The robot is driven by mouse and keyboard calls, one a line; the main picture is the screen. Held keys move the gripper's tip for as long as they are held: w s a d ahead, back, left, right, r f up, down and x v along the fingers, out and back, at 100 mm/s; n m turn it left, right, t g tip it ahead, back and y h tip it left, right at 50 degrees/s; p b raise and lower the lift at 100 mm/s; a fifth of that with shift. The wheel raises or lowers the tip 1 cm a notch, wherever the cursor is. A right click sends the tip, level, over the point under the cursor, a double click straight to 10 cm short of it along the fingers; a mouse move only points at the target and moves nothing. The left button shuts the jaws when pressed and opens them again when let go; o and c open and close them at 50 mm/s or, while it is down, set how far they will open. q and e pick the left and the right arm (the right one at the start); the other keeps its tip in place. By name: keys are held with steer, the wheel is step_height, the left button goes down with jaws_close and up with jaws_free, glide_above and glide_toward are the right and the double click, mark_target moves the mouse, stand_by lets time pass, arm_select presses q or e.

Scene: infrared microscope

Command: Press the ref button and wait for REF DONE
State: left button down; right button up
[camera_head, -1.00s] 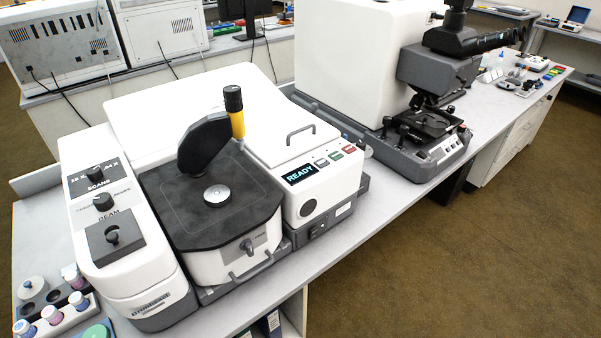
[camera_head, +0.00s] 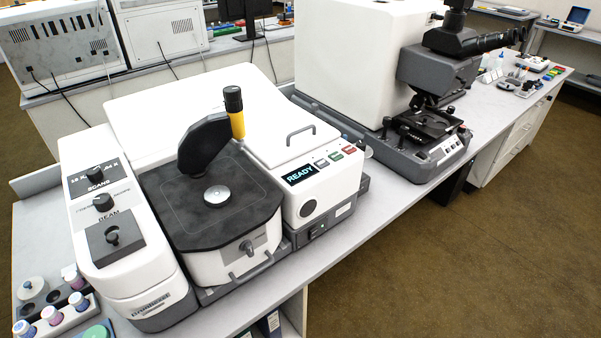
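The white spectrometer (camera_head: 185,88) stands on the bench. Its display (camera_head: 299,174) reads READY. A row of three small buttons lies right of the display: a grey one (camera_head: 321,163), a green one (camera_head: 335,156) and a red one (camera_head: 348,149). Their labels are too small to read, so I cannot tell which is the ref button. A black arm with a yellow and black knob (camera_head: 235,112) stands over the dark sample plate (camera_head: 243,191). Neither of my grippers is in view.
A microscope (camera_head: 433,100) stands on the bench to the right. A SCANS knob (camera_head: 95,173) and a BEAM knob (camera_head: 103,201) sit on the left panel. A rack of small vials (camera_head: 68,316) is at the lower left. The bench front strip (camera_head: 375,215) is clear.

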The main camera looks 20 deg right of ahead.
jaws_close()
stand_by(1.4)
